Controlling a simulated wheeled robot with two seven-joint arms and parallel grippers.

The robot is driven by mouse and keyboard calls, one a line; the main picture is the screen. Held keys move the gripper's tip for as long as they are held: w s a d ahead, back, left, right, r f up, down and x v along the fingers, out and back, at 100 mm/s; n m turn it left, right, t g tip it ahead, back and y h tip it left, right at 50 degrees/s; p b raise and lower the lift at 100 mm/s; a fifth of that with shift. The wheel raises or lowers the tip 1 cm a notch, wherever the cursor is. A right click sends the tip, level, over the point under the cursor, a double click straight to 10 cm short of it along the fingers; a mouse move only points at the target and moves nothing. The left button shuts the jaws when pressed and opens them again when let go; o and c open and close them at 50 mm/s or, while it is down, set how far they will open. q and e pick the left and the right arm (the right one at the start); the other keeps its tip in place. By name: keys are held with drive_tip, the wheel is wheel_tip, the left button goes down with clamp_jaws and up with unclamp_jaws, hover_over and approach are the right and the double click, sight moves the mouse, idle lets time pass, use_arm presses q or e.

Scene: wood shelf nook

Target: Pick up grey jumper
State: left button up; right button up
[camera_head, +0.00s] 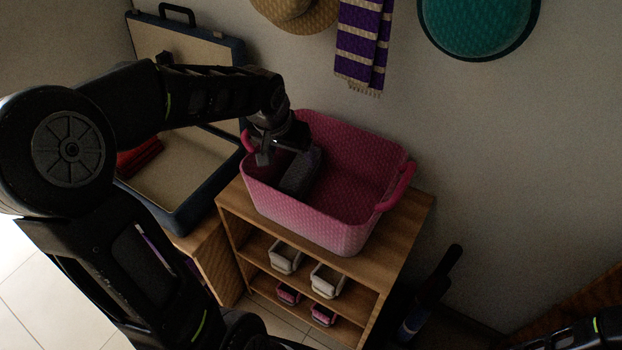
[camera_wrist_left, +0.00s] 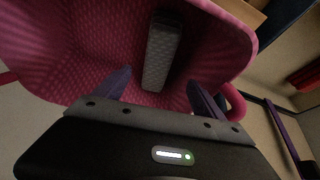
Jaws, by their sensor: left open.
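The grey jumper (camera_head: 298,174) lies folded inside the pink basket (camera_head: 345,232), against its left side. In the left wrist view the jumper (camera_wrist_left: 161,52) stands as a narrow grey block in the basket (camera_wrist_left: 80,50), ahead of my fingers and between their lines. My left gripper (camera_head: 283,150) is at the basket's left end, over the jumper. In the left wrist view its two fingers (camera_wrist_left: 158,92) are apart with nothing between them. The gripper hides part of the jumper in the head view. My right gripper is out of view.
The basket stands on a wooden shelf unit (camera_head: 408,222) with small bins (camera_head: 327,280) below. An open suitcase (camera_head: 185,170) holding a folded red cloth (camera_head: 138,158) is on the left. A hat (camera_head: 297,14), striped scarf (camera_head: 362,45) and teal hat (camera_head: 477,25) hang on the wall.

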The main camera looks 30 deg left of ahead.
sight(300, 167)
use_arm(q)
drive_tip(key=shift+d+b+x, duration=0.2)
drive_tip(key=shift+b+x, duration=0.3)
drive_tip(key=shift+x, duration=0.45)
drive_tip(key=shift+w, duration=0.1)
drive_tip(key=shift+r, duration=0.1)
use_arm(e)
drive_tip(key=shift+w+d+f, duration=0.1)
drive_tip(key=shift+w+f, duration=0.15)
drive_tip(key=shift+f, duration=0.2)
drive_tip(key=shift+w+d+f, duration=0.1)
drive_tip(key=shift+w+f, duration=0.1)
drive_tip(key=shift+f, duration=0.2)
use_arm(q)
drive_tip(key=shift+x, duration=1.3)
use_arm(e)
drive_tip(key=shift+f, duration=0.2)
use_arm(q)
drive_tip(key=b+x, duration=0.1)
drive_tip(key=x, duration=0.4)
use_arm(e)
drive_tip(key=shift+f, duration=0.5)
